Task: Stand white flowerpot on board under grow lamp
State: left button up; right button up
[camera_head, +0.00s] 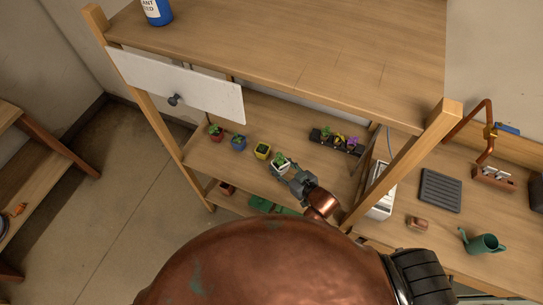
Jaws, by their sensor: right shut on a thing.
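The white flowerpot (281,168) holds a green plant and is on or just above the middle shelf board (235,165) of the wooden rack. I cannot tell if its base touches the wood. My right gripper (287,171) is shut on it from the right front side and hides part of it. A white panel with a dark knob (175,99) hangs below the top shelf at the left; I cannot tell if it is the grow lamp. My left gripper is not in view.
Red (217,136), blue (239,144) and yellow (262,152) pots stand in a row to the left. A dark tray (319,136) of flowers is behind. A rack post (405,165) rises at the right, before a bench with a green watering can (485,244).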

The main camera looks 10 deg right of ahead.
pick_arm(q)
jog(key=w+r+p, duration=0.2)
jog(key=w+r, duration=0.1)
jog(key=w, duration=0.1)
pick_arm(e)
jog(key=w+n+y, duration=0.1)
jog(key=w+n, duration=0.1)
jog(key=w, duration=0.6)
jog(key=shift+m+g, duration=0.3)
jog(key=shift+g, duration=0.1)
jog(key=f+b, duration=0.5)
jog(key=shift+s+a, duration=0.3)
jog(key=shift+a, duration=0.05)
jog(key=shift+f+b, duration=0.95)
jog(key=shift+b, duration=0.15)
notch_tip(320, 180, down, 3)
jog(key=b, duration=0.2)
jog(key=shift+r+b, duration=0.1)
jog(key=shift+b, duration=0.25)
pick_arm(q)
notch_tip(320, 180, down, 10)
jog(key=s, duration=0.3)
pick_arm(e)
jog(key=shift+r, duration=0.15)
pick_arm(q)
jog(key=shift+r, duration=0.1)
